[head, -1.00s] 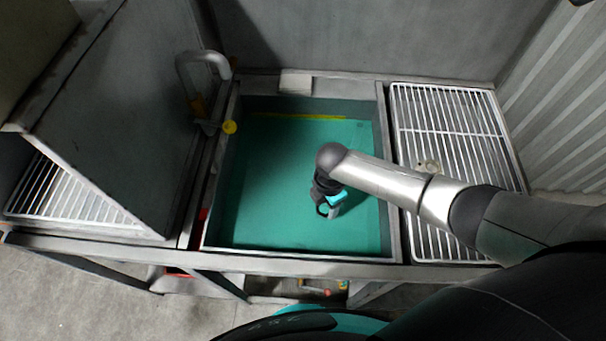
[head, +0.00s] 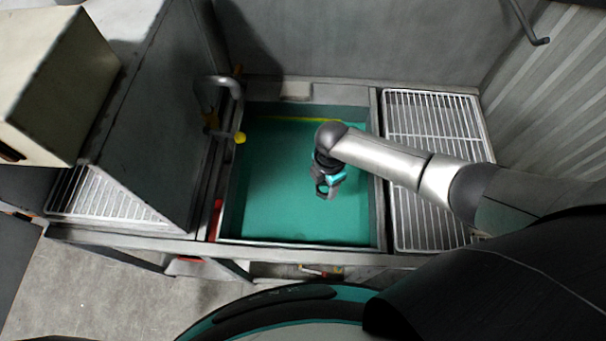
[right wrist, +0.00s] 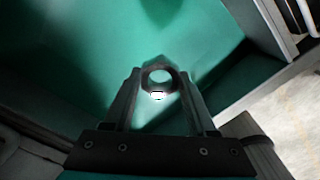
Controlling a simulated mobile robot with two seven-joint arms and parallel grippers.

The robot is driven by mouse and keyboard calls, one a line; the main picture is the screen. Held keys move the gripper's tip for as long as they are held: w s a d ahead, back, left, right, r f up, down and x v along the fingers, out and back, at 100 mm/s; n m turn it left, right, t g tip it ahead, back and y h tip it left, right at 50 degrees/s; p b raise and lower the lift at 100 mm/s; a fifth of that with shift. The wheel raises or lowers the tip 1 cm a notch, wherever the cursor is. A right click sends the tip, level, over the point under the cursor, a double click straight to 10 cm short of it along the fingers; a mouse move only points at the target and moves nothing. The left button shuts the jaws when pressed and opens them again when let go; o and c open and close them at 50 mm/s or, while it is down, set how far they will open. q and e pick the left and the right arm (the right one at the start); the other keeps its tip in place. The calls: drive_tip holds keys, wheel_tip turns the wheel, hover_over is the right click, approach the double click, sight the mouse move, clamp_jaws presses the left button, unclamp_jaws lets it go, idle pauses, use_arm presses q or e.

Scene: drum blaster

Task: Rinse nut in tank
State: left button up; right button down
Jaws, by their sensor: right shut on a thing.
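The tank (head: 230,241) is a rectangular basin with a teal inside, in the middle of the head view. My right gripper (head: 327,191) hangs down inside the tank outline, right of its middle. In the right wrist view the gripper (right wrist: 160,84) is shut on the nut (right wrist: 176,80), a dark ring with a round hole, held between the fingertips. Teal lies behind it. I cannot tell whether the nut is below the liquid surface or above it. The nut is too small to make out in the head view. My left gripper is not in view.
A white wire rack (head: 436,112) lies right of the tank, partly under my right arm. A grey curved pipe (head: 226,82) with a yellow end stands at the tank's left edge. Walls close the back and right.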

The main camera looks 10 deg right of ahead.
wheel_tip(320, 180, up, 3)
drive_tip(key=shift+f+p, duration=0.1)
drive_tip(key=shift+p, duration=0.85)
drive_tip(key=shift+r, duration=1.35)
